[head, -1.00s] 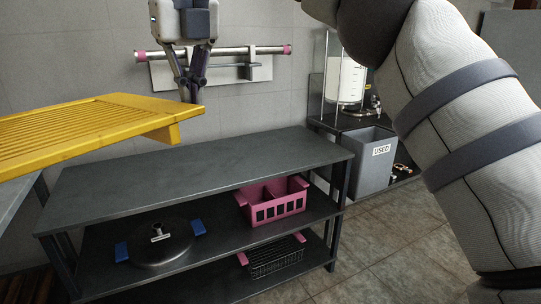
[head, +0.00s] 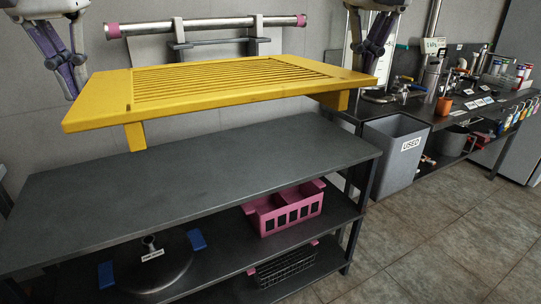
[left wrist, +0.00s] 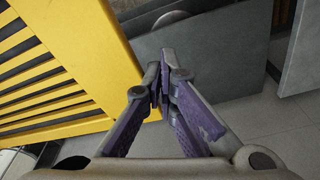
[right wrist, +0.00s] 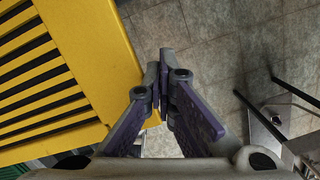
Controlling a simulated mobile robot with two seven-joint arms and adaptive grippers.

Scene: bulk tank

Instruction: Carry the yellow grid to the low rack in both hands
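The yellow grid (head: 225,83) is a slatted panel with short legs. It hangs roughly level above the dark low rack (head: 215,172), with a gap beneath it. My left gripper (head: 72,97) is at its left end and my right gripper (head: 367,70) is at its right end. Both point down with their fingers closed at the grid's end edges. The grid also shows in the left wrist view (left wrist: 122,60) and the right wrist view (right wrist: 115,60), beside the fingertips. The exact finger contact is partly hidden.
The rack's top is bare. Its shelves hold a pink basket (head: 285,208), a dark round lid (head: 150,268) and a wire basket (head: 287,268). A grey USED bin (head: 395,150) stands right of the rack. A wall rail (head: 205,26) runs behind the grid.

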